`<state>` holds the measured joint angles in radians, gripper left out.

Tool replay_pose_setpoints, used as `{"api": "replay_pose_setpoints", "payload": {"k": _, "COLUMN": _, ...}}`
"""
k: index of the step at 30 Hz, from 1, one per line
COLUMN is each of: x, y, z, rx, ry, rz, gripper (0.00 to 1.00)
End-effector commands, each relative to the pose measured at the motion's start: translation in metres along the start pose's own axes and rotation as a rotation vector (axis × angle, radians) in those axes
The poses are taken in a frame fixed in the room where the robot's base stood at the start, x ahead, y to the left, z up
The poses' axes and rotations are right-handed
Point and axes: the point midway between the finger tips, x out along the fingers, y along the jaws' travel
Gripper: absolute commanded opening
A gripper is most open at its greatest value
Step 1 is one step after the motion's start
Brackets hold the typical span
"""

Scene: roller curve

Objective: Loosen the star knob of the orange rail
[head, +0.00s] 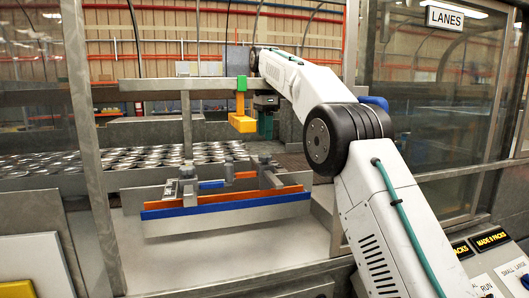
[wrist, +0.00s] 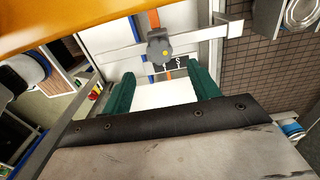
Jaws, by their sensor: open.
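The orange rail (head: 240,198) runs across the lane behind the blue rail (head: 225,207) in the head view. My gripper (head: 266,125) hangs above the right-hand bracket of the rails in the head view. Its two green fingers (wrist: 162,90) are wide apart and empty in the wrist view. The knob lies beyond the fingertips, apart from them. In the head view I cannot clearly pick out the knob.
A yellow-orange block (head: 242,122) hangs from a grey beam (head: 185,84) close to the left of my gripper. Many can tops (head: 120,158) fill the table behind. Grey posts (head: 92,150) and a glass panel (head: 425,100) flank the opening.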

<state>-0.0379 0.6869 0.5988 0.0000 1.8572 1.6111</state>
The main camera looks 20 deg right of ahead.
Motion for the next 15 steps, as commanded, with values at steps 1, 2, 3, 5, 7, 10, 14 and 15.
{"api": "replay_pose_setpoints", "payload": {"k": 1, "x": 0.003, "y": 0.0, "z": 0.0, "rx": 0.0, "ry": 0.0, "rz": 0.0, "gripper": 0.6}}
{"api": "replay_pose_setpoints", "payload": {"k": 2, "x": 0.006, "y": 0.001, "z": 0.0, "rx": 0.0, "ry": 0.0, "rz": 0.001, "gripper": 0.6}}
{"api": "replay_pose_setpoints", "payload": {"k": 3, "x": 0.011, "y": 0.001, "z": 0.0, "rx": -0.001, "ry": 0.0, "rz": 0.001, "gripper": 0.6}}
{"api": "replay_pose_setpoints", "payload": {"k": 5, "x": 0.019, "y": 0.002, "z": 0.0, "rx": -0.001, "ry": 0.0, "rz": 0.002, "gripper": 0.6}}
{"api": "replay_pose_setpoints", "payload": {"k": 7, "x": 0.03, "y": 0.001, "z": 0.0, "rx": -0.001, "ry": 0.0, "rz": 0.002, "gripper": 0.6}}
{"api": "replay_pose_setpoints", "payload": {"k": 10, "x": 0.046, "y": 0.002, "z": 0.0, "rx": -0.002, "ry": 0.0, "rz": 0.002, "gripper": 0.6}}
{"api": "replay_pose_setpoints", "payload": {"k": 14, "x": 0.062, "y": 0.001, "z": 0.0, "rx": -0.002, "ry": 0.0, "rz": 0.0, "gripper": 0.6}}
{"api": "replay_pose_setpoints", "payload": {"k": 15, "x": 0.065, "y": 0.001, "z": 0.0, "rx": -0.002, "ry": 0.0, "rz": 0.0, "gripper": 0.6}}
